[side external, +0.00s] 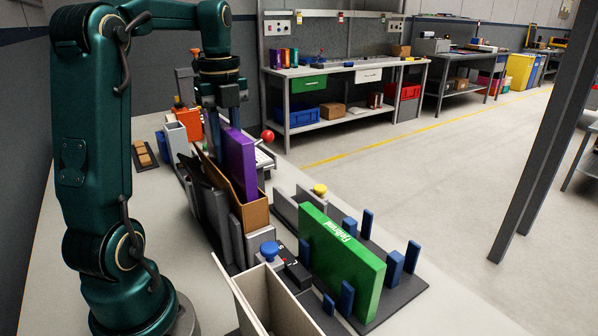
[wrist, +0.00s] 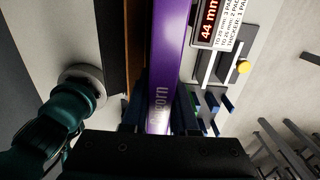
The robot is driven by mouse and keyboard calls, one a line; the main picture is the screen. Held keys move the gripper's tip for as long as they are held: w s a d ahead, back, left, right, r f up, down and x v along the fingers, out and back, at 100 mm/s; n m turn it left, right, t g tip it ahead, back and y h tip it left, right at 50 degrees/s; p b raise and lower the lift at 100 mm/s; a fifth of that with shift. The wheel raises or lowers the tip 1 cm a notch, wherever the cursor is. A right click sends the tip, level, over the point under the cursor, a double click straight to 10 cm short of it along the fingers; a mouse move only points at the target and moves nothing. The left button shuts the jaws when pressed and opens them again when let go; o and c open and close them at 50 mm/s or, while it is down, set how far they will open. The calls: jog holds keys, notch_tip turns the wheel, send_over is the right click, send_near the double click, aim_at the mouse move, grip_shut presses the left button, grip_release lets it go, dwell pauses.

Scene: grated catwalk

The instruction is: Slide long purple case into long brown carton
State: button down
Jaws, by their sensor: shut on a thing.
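The long purple case (side external: 240,165) stands upright on edge in my gripper (side external: 222,128). The fingers are shut on its upper part from both sides. The long brown carton (side external: 256,216) stands open-topped directly below, between grey upright plates. The case's lower edge shows at the carton's opening, behind its near rim; how deep it sits is hidden. In the wrist view the purple case (wrist: 168,60) runs up the middle between the fingers of my gripper (wrist: 160,112). A narrow brown strip of the carton (wrist: 138,45) shows along its left side.
A green case (side external: 342,262) stands in a rack with blue posts to the right. An open pale carton (side external: 272,295) is in front. A blue knob (side external: 269,249), a red ball (side external: 267,136) and a display reading 44 mm (wrist: 209,20) are close by.

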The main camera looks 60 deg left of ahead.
aim_at(225, 126)
jog(key=shift+f, duration=1.35)
jog(key=c, duration=0.6)
grip_release()
jog(key=shift+s+f, duration=0.1)
jog(key=shift+r, duration=3.55)
